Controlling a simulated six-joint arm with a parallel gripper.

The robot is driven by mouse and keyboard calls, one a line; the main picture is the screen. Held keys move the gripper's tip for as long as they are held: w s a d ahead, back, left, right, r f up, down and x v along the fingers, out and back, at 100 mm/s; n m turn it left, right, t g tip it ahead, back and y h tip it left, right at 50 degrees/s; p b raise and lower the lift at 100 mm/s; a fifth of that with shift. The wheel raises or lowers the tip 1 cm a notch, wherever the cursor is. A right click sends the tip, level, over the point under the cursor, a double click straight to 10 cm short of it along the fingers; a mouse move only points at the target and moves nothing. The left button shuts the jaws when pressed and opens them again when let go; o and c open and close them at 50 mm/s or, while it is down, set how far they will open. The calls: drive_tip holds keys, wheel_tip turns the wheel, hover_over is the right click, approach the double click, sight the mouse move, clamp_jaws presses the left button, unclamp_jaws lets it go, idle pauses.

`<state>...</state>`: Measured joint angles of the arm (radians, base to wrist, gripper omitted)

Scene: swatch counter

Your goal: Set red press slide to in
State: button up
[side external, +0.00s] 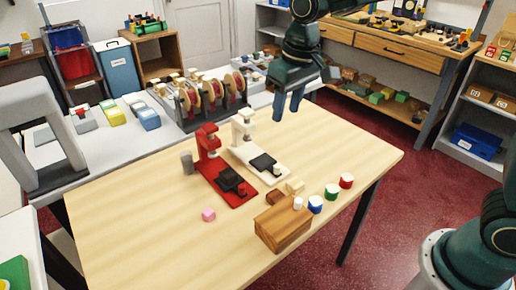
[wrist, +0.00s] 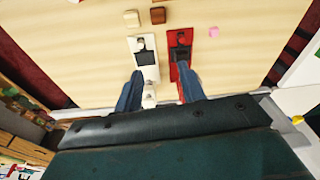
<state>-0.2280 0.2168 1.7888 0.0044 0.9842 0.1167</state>
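The red press (side external: 210,172) stands upright on the wooden table, with a red column at the back and a flat red base. Its black slide (side external: 230,179) lies on the base in front of the column, with a small red knob (side external: 242,189) at its front. In the wrist view the red press (wrist: 172,72) is partly hidden behind a finger, and its dark slide (wrist: 181,53) shows. My gripper (side external: 287,115) is raised above the table, beyond and right of the presses in the side view. Its two fingers are apart and empty, also in the wrist view (wrist: 160,85).
A white press (side external: 243,130) with a black slide (side external: 264,163) stands close beside the red one. A grey cylinder (side external: 187,162), pink cube (side external: 208,214), wooden box (side external: 282,226), small blocks (side external: 295,186) and coloured cups (side external: 331,191) are nearby. The table's left front is clear.

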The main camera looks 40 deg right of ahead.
drive_tip(key=g, duration=0.2)
hover_over(242, 187)
wheel_tip(242, 187, down, 10)
drive_tip(key=shift+w+f+n, duration=0.15)
drive_tip(key=shift+f+n, duration=0.15)
drive_tip(key=shift+f, duration=0.4)
wheel_tip(242, 187, down, 14)
drive_tip(key=shift+r, duration=0.1)
drive_tip(key=shift+c, duration=0.2)
clamp_jaws()
